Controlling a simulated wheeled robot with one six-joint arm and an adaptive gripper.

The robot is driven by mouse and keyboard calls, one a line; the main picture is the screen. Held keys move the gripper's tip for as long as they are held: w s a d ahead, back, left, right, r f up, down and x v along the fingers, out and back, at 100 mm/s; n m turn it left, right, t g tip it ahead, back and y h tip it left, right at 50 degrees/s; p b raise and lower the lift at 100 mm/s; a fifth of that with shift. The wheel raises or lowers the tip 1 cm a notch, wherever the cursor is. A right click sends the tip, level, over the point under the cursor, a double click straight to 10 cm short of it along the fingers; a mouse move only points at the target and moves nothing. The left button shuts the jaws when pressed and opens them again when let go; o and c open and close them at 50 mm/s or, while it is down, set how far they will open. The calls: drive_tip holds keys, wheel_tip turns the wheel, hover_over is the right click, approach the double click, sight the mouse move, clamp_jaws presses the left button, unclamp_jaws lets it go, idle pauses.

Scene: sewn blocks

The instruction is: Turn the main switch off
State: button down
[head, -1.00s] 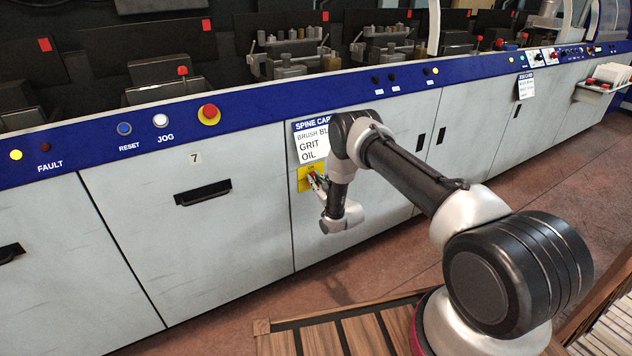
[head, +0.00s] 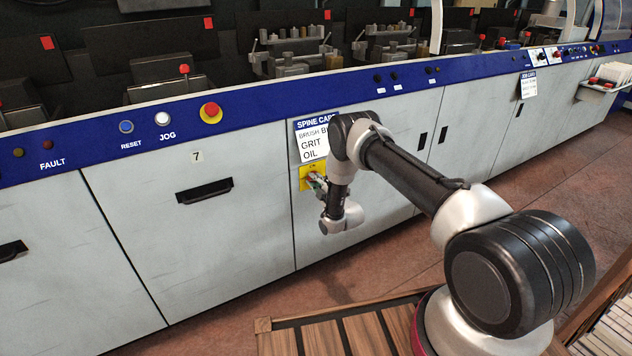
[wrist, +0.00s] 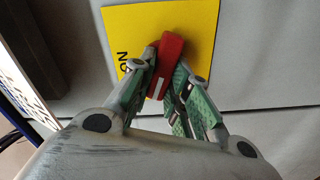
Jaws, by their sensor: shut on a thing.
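The main switch has a red handle (wrist: 172,55) on a yellow plate (wrist: 205,25). The plate (head: 304,172) is on the grey cabinet front below the spine card in the head view. In the wrist view, the ON lettering is at the plate's left edge. The handle's white mark is at its lower end, away from ON. My gripper (wrist: 165,85) is shut on the red handle, one green-padded finger on each side. In the head view my gripper (head: 317,184) covers part of the switch. Any OFF lettering is hidden.
A blue control strip runs above the cabinet, with a red emergency button (head: 211,111), a blue reset button (head: 126,127) and a white jog button (head: 162,119). A dark drawer handle (head: 204,190) is left of the switch. A wooden slatted platform (head: 330,325) is below my arm.

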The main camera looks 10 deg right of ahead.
drive_tip(key=shift+f+n, duration=0.2)
drive_tip(key=shift+n, duration=1.7)
drive_tip(key=c, duration=1.4)
unclamp_jaws()
drive_tip(key=shift+o, duration=0.2)
drive_tip(key=v, duration=1.2)
